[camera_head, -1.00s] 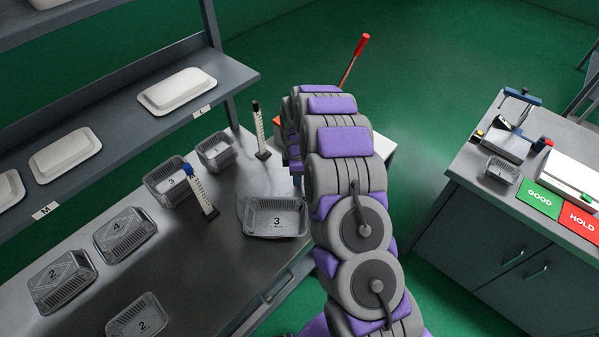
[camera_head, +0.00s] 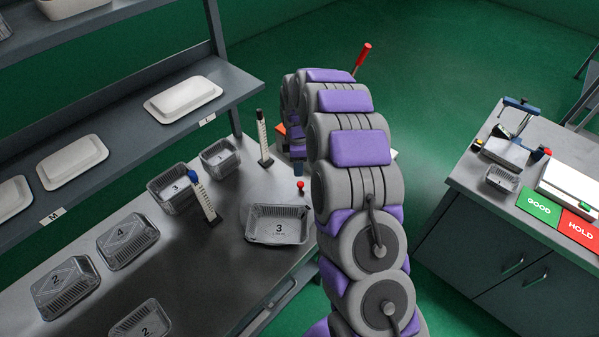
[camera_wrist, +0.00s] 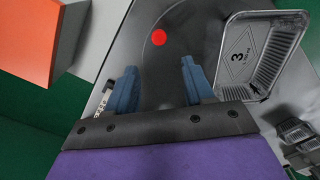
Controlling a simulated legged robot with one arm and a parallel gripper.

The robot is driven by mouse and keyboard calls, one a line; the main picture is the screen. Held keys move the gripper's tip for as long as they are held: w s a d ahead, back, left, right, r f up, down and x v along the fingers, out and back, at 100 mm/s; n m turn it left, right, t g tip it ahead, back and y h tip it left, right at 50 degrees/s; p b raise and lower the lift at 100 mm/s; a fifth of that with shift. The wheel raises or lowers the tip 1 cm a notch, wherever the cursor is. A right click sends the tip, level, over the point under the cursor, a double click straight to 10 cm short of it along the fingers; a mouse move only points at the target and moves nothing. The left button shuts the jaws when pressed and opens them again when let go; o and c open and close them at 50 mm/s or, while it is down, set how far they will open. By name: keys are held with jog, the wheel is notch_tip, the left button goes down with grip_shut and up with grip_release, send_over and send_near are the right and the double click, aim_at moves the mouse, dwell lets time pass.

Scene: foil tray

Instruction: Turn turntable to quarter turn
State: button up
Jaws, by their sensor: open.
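The turntable (camera_wrist: 170,18) shows in the wrist view as a dark round plate, its curved edge partly visible. A red knob (camera_wrist: 159,37) stands near that edge; it also shows in the head view (camera_head: 300,184). The foil tray marked 3 (camera_head: 278,225) sits beside the knob, apparently on the turntable; it is at upper right in the wrist view (camera_wrist: 262,52). My gripper (camera_wrist: 158,70) is open and empty, with its blue fingers pointing toward the knob, which lies beyond and between the tips. In the head view my arm hides most of the gripper.
Upright marked posts (camera_head: 204,197) (camera_head: 263,138) stand near the turntable. Several other foil trays (camera_head: 128,240) lie on the left bench. An orange block (camera_wrist: 32,40) is left of my gripper in the wrist view. A separate counter (camera_head: 478,190) is at right.

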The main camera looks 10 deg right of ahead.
notch_tip(320, 180, up, 7)
jog(key=shift+r+p, duration=0.2)
jog(key=shift+p, duration=0.1)
jog(key=shift+a, duration=0.15)
